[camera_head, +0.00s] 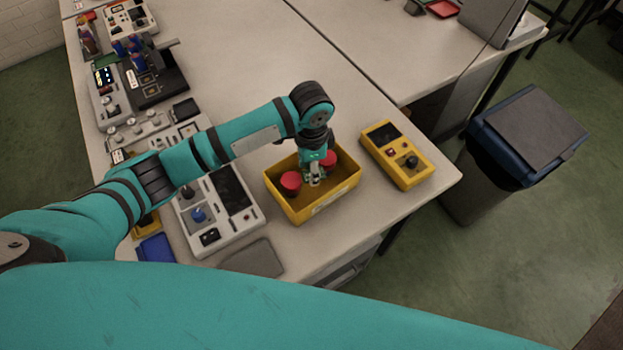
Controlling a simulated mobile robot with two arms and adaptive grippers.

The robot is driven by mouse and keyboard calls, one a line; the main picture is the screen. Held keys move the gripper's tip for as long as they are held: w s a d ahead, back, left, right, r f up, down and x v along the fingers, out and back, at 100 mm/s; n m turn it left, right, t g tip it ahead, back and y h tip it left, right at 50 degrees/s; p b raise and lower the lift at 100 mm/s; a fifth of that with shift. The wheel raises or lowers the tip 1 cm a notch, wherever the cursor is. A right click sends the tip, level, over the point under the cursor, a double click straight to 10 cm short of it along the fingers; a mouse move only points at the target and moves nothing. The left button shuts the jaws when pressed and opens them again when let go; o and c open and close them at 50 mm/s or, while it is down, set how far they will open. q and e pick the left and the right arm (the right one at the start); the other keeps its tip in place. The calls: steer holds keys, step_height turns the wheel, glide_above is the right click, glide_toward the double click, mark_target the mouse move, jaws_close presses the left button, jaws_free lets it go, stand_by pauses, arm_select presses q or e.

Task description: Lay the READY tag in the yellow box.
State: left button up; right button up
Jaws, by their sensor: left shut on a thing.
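The yellow box (283,208) stands open on the near part of the table. My left gripper (314,180) points down inside its outline, between two red round things (290,182) that lie in the box. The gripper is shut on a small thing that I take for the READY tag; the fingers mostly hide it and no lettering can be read. I cannot tell whether it touches the box floor. My right gripper is not in view.
A yellow control box (411,172) stands right of the yellow box. A white control panel (240,222) stands left of it, and a grey pad (254,258) lies in front. More devices (150,80) fill the table's left side. A bin (480,165) stands on the floor at right.

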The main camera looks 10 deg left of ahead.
arm_select(q)
steer(key=shift+f, duration=2.8)
steer(key=shift+f, duration=0.15)
steer(key=o, duration=0.8)
steer(key=shift+o, duration=0.2)
step_height(320, 180, up, 12)
steer(key=shift+r, duration=0.2)
